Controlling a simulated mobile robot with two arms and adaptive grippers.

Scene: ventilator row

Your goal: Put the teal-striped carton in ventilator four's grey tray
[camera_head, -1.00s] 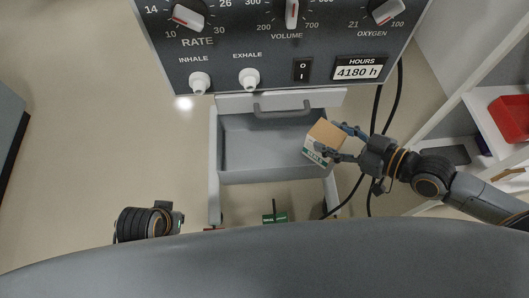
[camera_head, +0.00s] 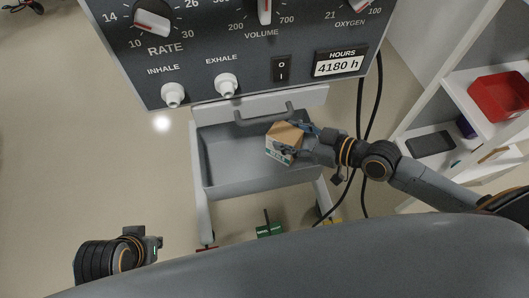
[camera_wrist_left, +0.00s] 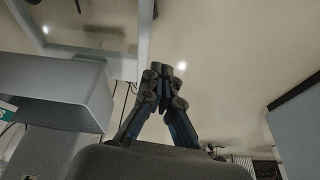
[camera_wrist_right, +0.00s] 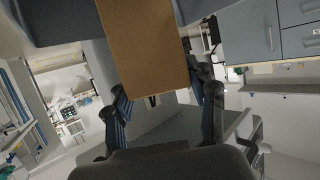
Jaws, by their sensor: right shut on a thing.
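The teal-striped carton (camera_head: 283,141), brown on top with a white and teal side, is held in my right gripper (camera_head: 302,141). In the head view it is over the right part of the grey tray (camera_head: 222,185), an open drawer below the ventilator panel. I cannot tell its exact height above the tray floor. In the right wrist view the carton's brown face (camera_wrist_right: 145,45) lies between the fingers of my right gripper (camera_wrist_right: 163,92).
The ventilator panel (camera_head: 235,50) with knobs and two white ports stands behind the tray. Black cables (camera_head: 368,120) hang at its right. A white shelf (camera_head: 455,90) with a red bin (camera_head: 500,97) stands further right. A green object (camera_head: 270,230) is below the tray.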

